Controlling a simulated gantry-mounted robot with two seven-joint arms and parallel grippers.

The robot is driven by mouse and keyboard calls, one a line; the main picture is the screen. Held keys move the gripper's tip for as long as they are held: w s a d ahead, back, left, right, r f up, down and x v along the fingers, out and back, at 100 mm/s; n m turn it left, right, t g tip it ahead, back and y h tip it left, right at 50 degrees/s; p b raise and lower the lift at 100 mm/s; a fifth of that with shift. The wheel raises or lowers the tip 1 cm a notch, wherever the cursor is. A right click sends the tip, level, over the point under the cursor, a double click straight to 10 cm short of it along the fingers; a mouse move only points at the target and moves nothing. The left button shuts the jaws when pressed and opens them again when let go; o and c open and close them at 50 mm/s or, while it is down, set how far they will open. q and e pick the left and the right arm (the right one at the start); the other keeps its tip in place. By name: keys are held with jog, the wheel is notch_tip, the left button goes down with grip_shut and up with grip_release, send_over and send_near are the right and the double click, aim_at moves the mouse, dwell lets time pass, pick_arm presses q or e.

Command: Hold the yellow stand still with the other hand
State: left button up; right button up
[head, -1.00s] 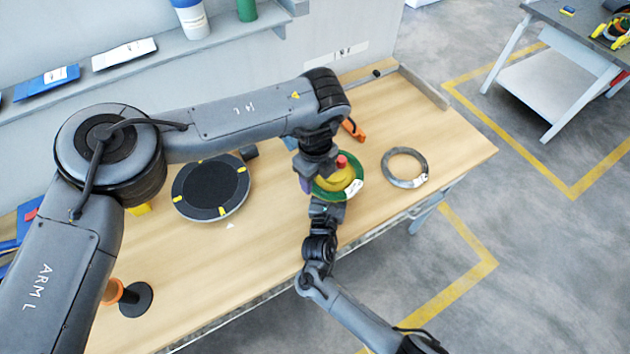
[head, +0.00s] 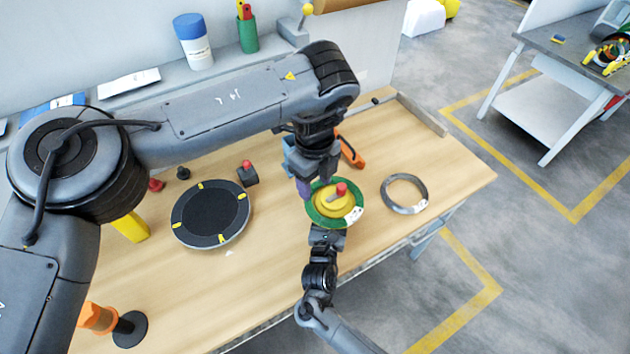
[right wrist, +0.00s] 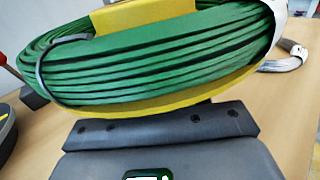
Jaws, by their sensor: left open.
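The yellow stand (head: 325,203) sits on the wooden table with a green coil (head: 319,215) around it and a red knob (head: 341,188) on top. In the right wrist view the green coil (right wrist: 150,65) fills the upper part, with a yellow rim (right wrist: 150,108) of the stand below it. My left gripper (head: 304,187) is open at the stand's back left edge; whether it touches is unclear. My right gripper (head: 327,232) is at the stand's front edge. Its dark body shows low in the right wrist view, but its fingers are hidden.
A grey wire ring (head: 404,193) lies to the right. A round black turntable (head: 210,213) with yellow marks is to the left. An orange tool (head: 351,152) lies behind the stand. An orange-handled item (head: 98,317) is at the front left. Bare table lies between turntable and stand.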

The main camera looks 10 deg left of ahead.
jog(key=o, duration=0.5)
